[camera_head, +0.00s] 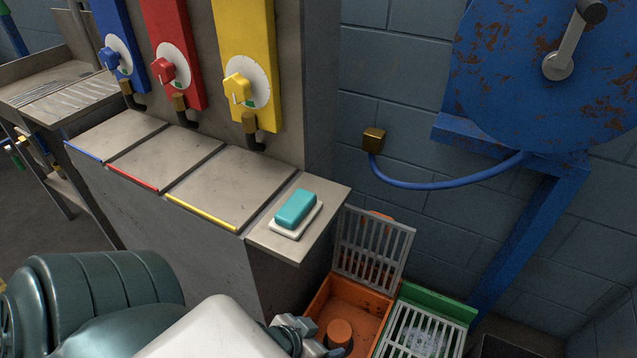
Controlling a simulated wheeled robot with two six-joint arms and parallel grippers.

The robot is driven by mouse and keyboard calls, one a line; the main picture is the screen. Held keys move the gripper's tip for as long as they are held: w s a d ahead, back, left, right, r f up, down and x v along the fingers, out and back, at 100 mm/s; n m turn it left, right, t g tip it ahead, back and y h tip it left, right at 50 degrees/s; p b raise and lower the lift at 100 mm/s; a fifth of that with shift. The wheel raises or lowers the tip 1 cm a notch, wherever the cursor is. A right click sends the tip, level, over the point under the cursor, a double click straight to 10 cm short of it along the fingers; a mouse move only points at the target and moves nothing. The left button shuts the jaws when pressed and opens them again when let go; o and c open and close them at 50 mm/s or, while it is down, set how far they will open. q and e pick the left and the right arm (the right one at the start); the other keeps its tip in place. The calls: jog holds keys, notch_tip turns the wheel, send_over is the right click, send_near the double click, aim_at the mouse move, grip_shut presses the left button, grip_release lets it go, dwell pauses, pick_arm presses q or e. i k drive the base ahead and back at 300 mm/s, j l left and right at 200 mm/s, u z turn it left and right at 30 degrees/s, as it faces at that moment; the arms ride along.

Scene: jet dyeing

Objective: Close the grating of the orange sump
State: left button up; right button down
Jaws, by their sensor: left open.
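The orange sump (357,296) is an open box on the floor at the lower middle right. Its grey slatted grating (372,250) stands raised at the back edge, near the wall, so the inside shows. A round orange-brown stub (340,331) stands inside the sump. My left gripper (312,338) is open at the bottom of the view, low by the front left of the sump and apart from the grating. Its white wrist hides part of the floor, and its fingertips are partly cut off by the frame edge. My right gripper is not in view.
A green sump (437,301) with its grating lying flat stands to the right. The grey counter (272,245) with a teal soap bar (296,208) juts out left of the raised grating. A blue reel (545,75) and its post are at the right.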

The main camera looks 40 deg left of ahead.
aim_at(385, 220)
jog(key=u, duration=1.1)
